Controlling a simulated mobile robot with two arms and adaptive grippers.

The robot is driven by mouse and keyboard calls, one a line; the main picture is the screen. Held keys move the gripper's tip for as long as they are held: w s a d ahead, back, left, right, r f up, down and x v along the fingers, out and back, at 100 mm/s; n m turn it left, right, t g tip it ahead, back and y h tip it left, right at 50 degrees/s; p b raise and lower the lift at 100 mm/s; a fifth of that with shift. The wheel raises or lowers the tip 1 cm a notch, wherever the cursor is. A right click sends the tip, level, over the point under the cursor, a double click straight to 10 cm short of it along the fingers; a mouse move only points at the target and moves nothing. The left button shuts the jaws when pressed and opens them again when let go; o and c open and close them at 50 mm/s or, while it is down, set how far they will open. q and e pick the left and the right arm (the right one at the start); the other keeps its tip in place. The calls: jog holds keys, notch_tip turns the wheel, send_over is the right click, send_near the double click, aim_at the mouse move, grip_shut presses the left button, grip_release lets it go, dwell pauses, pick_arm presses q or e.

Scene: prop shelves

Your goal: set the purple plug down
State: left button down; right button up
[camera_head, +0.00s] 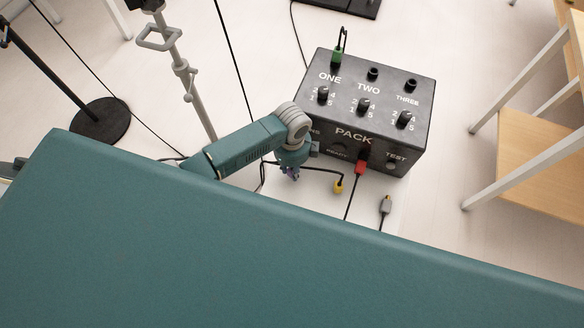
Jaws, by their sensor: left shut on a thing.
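My left gripper (290,168) points down just left of the black box's front face. It is shut on the purple plug (292,174), of which only a small bit shows below the gripper. The rest of the plug is hidden, and I cannot tell whether it touches the pale surface (398,198) below. My right gripper is not in view.
The black box (420,85) marked PACK has a green plug (336,56) in socket ONE and a red plug (360,168) at its front. A yellow plug (338,187) and a grey plug (385,205) lie in front. Wooden shelves (535,155) stand right.

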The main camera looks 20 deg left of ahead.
pick_arm(q)
jog(key=shift+f, duration=0.1)
jog(key=c, duration=1.5)
grip_release()
jog(key=shift+o, duration=0.2)
jog(key=shift+r, duration=0.2)
notch_tip(320, 180, up, 12)
jog(key=shift+p, duration=0.45)
jog(key=shift+s+f, duration=0.1)
